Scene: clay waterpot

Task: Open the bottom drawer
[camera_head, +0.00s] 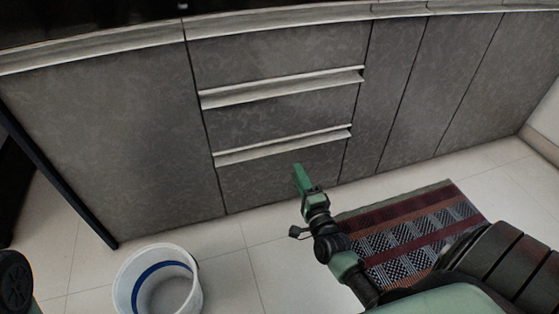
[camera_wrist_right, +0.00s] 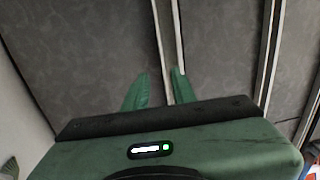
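The bottom drawer (camera_head: 262,178) is the lowest grey front in the middle cabinet stack and looks shut. Its pale handle strip (camera_head: 284,147) runs along its top edge. My right gripper (camera_head: 299,176) is in front of the drawer, with its green fingertips a little below the strip in the head view. In the right wrist view, the two fingers (camera_wrist_right: 160,85) are apart, with a pale strip (camera_wrist_right: 161,50) running down between them. I cannot tell whether they touch it. Nothing is held. My left gripper is not in view.
Two more drawers are above, with another handle strip (camera_head: 285,88). A white bucket (camera_head: 130,290) with a blue band stands on the tiles at the lower left. A striped rug (camera_head: 410,232) lies under my right arm. The tiles between bucket and rug are clear.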

